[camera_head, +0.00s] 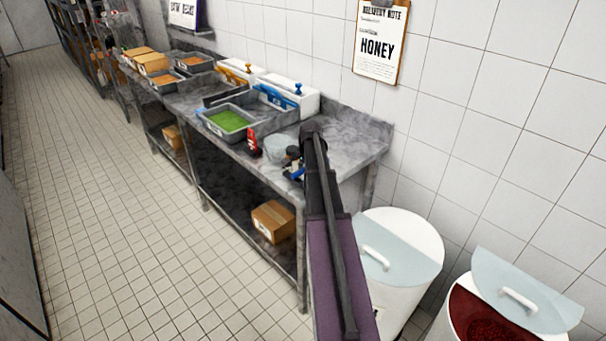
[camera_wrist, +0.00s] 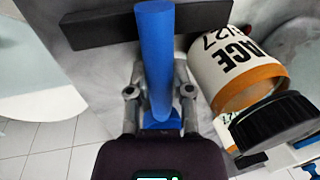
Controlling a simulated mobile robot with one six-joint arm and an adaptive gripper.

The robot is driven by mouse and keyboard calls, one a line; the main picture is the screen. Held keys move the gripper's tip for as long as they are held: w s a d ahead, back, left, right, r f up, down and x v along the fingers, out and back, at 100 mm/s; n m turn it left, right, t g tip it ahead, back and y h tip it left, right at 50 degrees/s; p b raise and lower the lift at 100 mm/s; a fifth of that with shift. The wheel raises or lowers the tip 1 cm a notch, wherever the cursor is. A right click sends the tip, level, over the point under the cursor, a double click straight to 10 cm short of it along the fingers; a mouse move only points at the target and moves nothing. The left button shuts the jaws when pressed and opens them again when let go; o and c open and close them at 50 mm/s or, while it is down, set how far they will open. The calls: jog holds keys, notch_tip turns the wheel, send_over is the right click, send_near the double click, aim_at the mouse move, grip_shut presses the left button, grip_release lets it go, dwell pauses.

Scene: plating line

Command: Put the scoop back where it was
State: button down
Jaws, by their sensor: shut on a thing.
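My gripper (camera_wrist: 159,104) is shut on a blue round handle (camera_wrist: 154,45), taken to be the scoop's. The handle points away from the palm, between the two fingers. The scoop's bowl is not clearly seen. In the head view my gripper (camera_head: 291,168) is over the near end of the steel counter (camera_head: 352,150), partly hidden by my arm, with a bit of blue beside it. A dark bar (camera_wrist: 92,30) lies across behind the handle in the wrist view; I cannot tell whether they touch.
A white jar (camera_wrist: 225,62) with an orange band and black lid is close right of my gripper. A clear bowl (camera_head: 278,148), a red item (camera_head: 254,144) and a tray (camera_head: 247,108) of green food are nearby. White bins (camera_head: 420,255) stand right of the counter.

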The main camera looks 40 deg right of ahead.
jog(key=shift+f, duration=0.1)
jog(key=c, duration=0.8)
grip_release()
jog(key=p+v, duration=1.1)
jog(key=v, duration=0.1)
jog(key=shift+p, duration=0.4)
dwell(0.6)
